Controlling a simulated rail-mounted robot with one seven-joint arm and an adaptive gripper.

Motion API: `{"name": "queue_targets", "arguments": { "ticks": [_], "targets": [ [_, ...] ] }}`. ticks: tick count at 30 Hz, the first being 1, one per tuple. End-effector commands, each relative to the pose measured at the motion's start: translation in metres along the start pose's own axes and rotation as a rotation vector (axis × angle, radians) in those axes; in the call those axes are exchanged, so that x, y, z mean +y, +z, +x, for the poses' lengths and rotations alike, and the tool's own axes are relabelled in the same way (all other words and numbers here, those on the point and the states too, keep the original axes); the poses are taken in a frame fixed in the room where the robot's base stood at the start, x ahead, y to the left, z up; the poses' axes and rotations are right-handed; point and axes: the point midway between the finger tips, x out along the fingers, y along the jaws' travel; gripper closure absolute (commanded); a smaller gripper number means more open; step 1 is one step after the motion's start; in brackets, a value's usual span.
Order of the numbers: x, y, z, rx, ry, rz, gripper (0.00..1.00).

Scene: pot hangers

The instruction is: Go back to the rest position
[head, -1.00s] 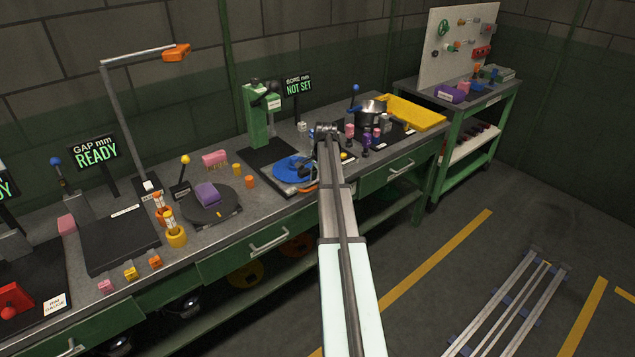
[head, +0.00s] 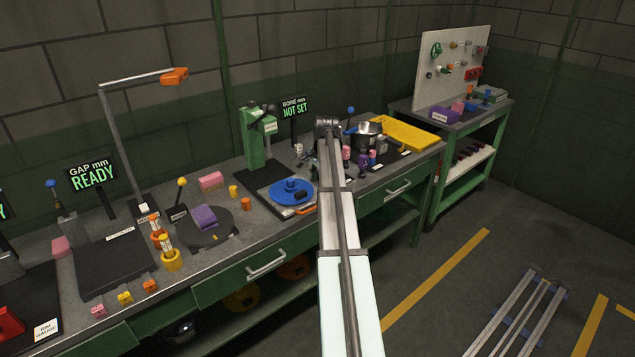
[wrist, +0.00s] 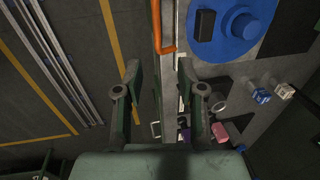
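My gripper (wrist: 163,82) is open and empty in the wrist view, with a clear gap between its two fingers. It hangs above the front edge of the green workbench (head: 225,280). The blue round plate (head: 291,191) with a dark block on it lies to its right in the wrist view (wrist: 264,30), apart from the fingers. In the head view my arm rises from the bottom middle and hides most of the gripper.
A green press (head: 254,140), a dark pot (head: 367,135) and a yellow tray (head: 411,134) stand along the bench. A lamp post (head: 119,140) rises at the left. A pegboard cart (head: 460,150) stands at the right. The floor in front is open, with metal rails (head: 510,315).

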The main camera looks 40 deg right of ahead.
Motion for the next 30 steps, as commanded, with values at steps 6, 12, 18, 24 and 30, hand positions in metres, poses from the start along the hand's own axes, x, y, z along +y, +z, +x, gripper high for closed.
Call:
{"name": "queue_targets", "arguments": {
  "ticks": [6,12,18,24,30],
  "targets": [
    [0.0,0.0,0.0,0.0,0.0,-0.006,0.61],
    [-0.002,-0.003,0.0,0.021,-0.018,-0.132,0.61],
    [0.037,0.028,0.048,0.044,-0.01,-0.39,0.61],
    [0.079,0.096,0.132,-0.002,0.046,-0.609,0.61],
    [0.138,0.182,0.214,-0.08,0.114,-0.828,0.61]
  ]
}}
